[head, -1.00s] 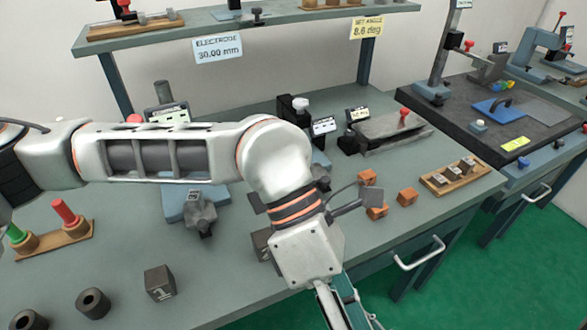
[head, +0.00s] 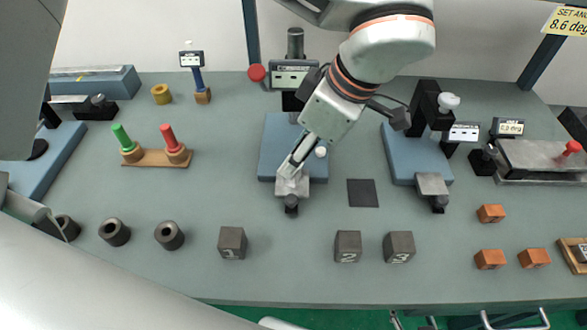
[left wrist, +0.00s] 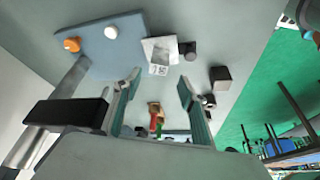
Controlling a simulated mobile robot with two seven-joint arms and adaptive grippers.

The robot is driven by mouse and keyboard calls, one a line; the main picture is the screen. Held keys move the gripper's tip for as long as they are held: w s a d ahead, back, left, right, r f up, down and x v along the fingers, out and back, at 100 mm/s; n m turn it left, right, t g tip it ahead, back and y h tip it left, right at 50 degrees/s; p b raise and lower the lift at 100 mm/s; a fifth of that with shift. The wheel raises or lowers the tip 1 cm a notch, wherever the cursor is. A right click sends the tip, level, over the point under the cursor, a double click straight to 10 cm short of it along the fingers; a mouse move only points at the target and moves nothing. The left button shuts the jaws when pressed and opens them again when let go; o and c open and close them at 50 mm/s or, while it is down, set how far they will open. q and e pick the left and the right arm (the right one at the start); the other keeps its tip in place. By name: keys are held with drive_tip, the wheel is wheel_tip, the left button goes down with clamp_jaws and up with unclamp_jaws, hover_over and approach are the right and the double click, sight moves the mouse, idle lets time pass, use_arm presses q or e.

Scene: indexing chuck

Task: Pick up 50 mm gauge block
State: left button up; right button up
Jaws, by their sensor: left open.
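My left gripper (head: 292,165) is over the silver chuck (head: 293,187) at the front of a blue base. In the left wrist view the gripper (left wrist: 158,95) is open, its two fingers wide apart with nothing held. The silver chuck (left wrist: 160,50) lies ahead of the fingers, with a small marked face (left wrist: 159,70) on it. I cannot read that marking or tell whether it is the 50 mm gauge block. A wooden rack (head: 566,248) with small labelled blocks is cut off at the right edge. My right gripper is not in view.
Numbered dark blocks (head: 232,243), dark rings (head: 115,232) and orange blocks (head: 491,213) line the front. A wooden stand (head: 150,158) holds green and red pegs. A second blue fixture (head: 402,160) stands to the right.

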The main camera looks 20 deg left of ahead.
use_arm(q)
drive_tip(key=x, duration=0.5)
drive_tip(key=shift+w+d+f, duration=0.15)
drive_tip(key=shift+d+f, duration=0.05)
drive_tip(key=shift+d, duration=0.1)
clamp_jaws()
